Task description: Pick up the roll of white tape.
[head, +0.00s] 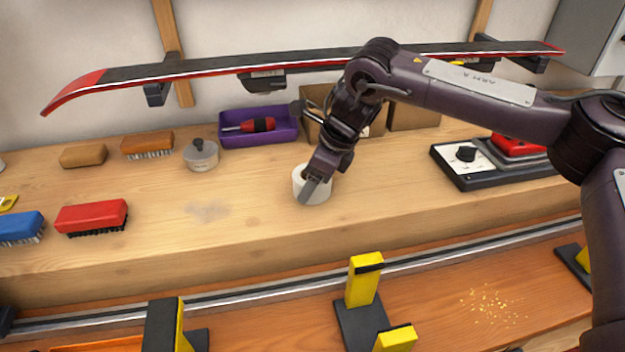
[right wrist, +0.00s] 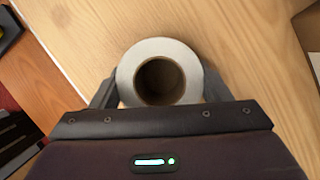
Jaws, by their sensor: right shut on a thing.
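The roll of white tape (head: 301,186) stands on the wooden bench, its round opening facing up, near the middle of the head view. My right gripper (head: 316,190) reaches down over it and is shut on it. In the right wrist view the roll (right wrist: 188,52) sits between the two fingers of the gripper (right wrist: 160,92), one on each side, with its dark core showing. In the head view the roll looks to be at the bench top; I cannot tell whether it is clear of the surface. My left gripper is not in view.
A purple tray (head: 285,135) with a red screwdriver (head: 257,125) and a lidded tin (head: 201,156) stand behind left. Brushes (head: 92,217) lie at left. A black control box (head: 470,170) is at right. A ski (head: 230,66) hangs above. Yellow-topped clamps (head: 363,280) stand in front.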

